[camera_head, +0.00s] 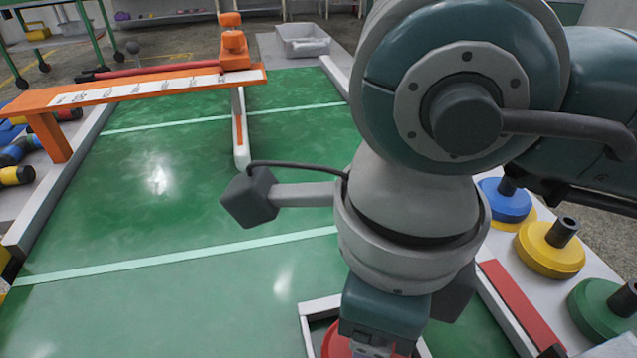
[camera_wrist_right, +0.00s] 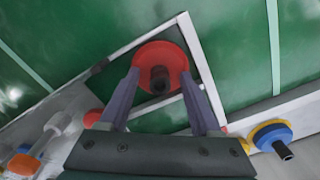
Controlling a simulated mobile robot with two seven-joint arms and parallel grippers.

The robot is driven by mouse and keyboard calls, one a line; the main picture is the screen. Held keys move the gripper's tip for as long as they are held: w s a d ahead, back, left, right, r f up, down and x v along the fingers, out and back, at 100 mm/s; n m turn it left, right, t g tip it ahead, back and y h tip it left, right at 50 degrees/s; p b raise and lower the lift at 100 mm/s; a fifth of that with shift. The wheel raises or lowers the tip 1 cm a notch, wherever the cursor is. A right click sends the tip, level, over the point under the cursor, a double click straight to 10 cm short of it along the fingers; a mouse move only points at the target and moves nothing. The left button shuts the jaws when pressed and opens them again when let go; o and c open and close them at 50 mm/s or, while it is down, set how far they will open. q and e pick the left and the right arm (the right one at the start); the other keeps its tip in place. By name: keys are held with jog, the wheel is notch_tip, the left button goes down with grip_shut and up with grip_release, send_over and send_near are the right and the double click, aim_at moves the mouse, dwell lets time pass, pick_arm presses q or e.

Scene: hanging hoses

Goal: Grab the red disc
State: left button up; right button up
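The red disc (camera_wrist_right: 172,55) lies inside a white frame on the green floor, with a dark knob (camera_wrist_right: 160,80) at its middle. In the head view only a part of the red disc (camera_head: 334,342) shows at the bottom edge, beside my right gripper. In the wrist view my right gripper (camera_wrist_right: 160,73) is open. Its two fingers are apart, one on each side of the knob, with the fingertips over or near the disc's sides. I cannot tell whether they touch it. My right arm hides much of the head view. My left gripper is not in view.
Blue (camera_head: 507,201), yellow (camera_head: 550,248) and green (camera_head: 604,308) discs with dark knobs stand on a pale strip at the right. An orange beam (camera_head: 130,90) stands at the far left. A grey bin (camera_head: 302,40) is at the back. The green floor at left is clear.

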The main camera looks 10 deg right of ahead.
grip_shut()
dwell(0.3)
jog(key=shift+r, duration=0.15)
dwell(0.3)
